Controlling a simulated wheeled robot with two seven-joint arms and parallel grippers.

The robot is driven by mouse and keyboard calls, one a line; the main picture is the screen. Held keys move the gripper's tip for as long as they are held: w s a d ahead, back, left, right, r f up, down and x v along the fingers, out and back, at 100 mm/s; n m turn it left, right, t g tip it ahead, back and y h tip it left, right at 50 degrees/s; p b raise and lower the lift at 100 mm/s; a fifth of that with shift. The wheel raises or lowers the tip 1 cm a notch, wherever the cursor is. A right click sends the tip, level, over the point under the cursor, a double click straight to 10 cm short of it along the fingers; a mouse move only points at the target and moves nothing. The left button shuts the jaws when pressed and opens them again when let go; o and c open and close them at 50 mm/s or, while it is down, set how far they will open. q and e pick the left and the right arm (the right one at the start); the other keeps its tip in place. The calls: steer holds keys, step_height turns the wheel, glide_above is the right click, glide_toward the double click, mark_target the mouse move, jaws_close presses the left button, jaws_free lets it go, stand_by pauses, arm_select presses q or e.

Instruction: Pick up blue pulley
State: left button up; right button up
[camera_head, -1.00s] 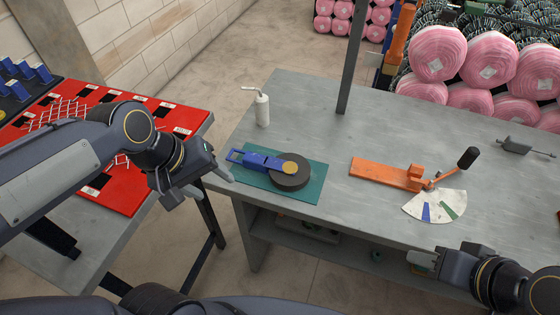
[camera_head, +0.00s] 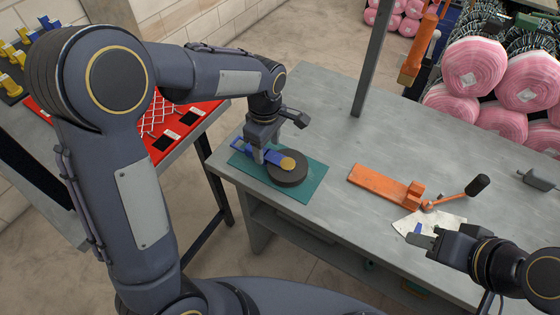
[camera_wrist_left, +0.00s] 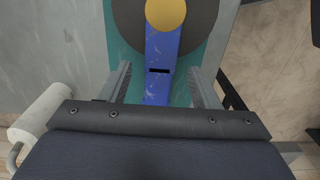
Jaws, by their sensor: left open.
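The blue pulley (camera_head: 266,155) lies on a green mat (camera_head: 310,187) on the grey table, its brass-coloured round end over a dark disc (camera_head: 290,175). In the left wrist view the blue pulley (camera_wrist_left: 161,52) runs up the middle to that round end, with its near end close to my gripper body. My left gripper (camera_wrist_left: 160,75) is open, pointing down at the pulley, with one finger on each side of the blue body and gaps visible. In the head view my left gripper (camera_head: 260,158) partly covers the pulley. My right gripper (camera_head: 412,238) is by the table's front edge, its jaw opening unclear.
An orange tool (camera_head: 380,186) with a black-knobbed lever lies right of the mat, above a white sheet (camera_head: 452,222). A grey post (camera_head: 370,65) rises behind. A white cylinder (camera_wrist_left: 42,108) shows in the left wrist view. A red board (camera_head: 175,128) stands left.

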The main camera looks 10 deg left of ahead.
mark_target(267, 153)
arm_select(q)
steer(key=shift+f, duration=1.6)
steer(key=shift+c, duration=0.5)
jaws_close()
